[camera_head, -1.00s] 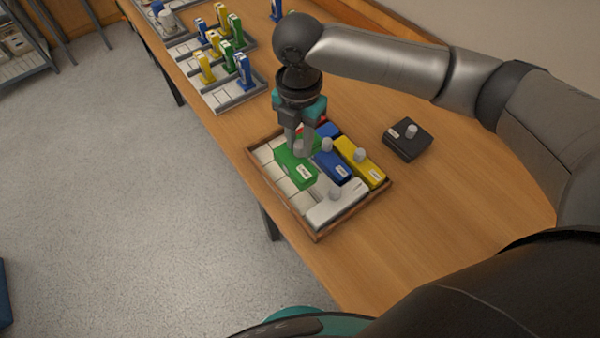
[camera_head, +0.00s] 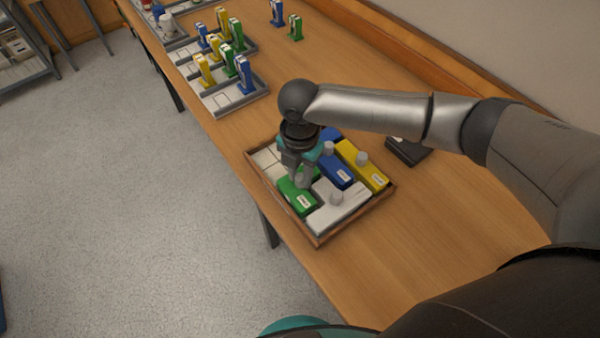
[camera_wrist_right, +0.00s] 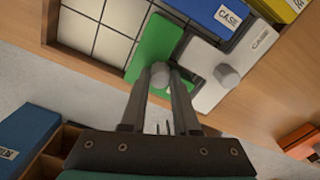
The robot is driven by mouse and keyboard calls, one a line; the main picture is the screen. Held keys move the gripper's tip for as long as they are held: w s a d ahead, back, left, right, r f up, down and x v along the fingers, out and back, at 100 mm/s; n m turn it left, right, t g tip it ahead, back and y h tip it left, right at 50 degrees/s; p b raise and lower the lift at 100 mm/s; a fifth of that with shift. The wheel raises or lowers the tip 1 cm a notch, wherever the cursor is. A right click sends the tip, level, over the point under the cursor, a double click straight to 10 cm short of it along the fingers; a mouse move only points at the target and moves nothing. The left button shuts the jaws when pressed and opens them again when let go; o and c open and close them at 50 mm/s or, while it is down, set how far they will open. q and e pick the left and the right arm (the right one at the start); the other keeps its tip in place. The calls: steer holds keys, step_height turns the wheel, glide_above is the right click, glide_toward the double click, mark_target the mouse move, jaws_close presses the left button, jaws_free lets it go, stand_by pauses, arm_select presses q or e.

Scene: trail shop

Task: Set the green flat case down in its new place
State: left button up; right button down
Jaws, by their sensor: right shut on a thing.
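The green flat case (camera_head: 297,198) is in the wooden tray (camera_head: 322,240) at its near left part, beside the white case (camera_head: 338,206). My right gripper (camera_head: 303,184) is over it, shut on its grey knob; the knob (camera_wrist_right: 160,74) sits between the fingertips in the right wrist view. The green case (camera_wrist_right: 158,47) also shows there, next to the white case (camera_wrist_right: 207,75) and against the light squares of the tray floor. Whether its underside touches the tray floor, I cannot tell. My left gripper is not in view.
A blue case (camera_head: 335,170) and a yellow case (camera_head: 361,165) lie in the tray's right part. Light squares (camera_head: 266,160) at its far left are bare. A black box (camera_head: 408,152) is partly behind my arm. A rack of upright pieces (camera_head: 232,98) stands farther back.

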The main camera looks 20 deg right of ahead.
mark_target(300, 177)
steer(key=shift+f, duration=0.15)
steer(key=c, duration=0.7)
jaws_free()
steer(key=shift+o, duration=0.2)
step_height(300, 177, up, 12)
steer(key=p, duration=0.2)
steer(key=shift+r, duration=0.2)
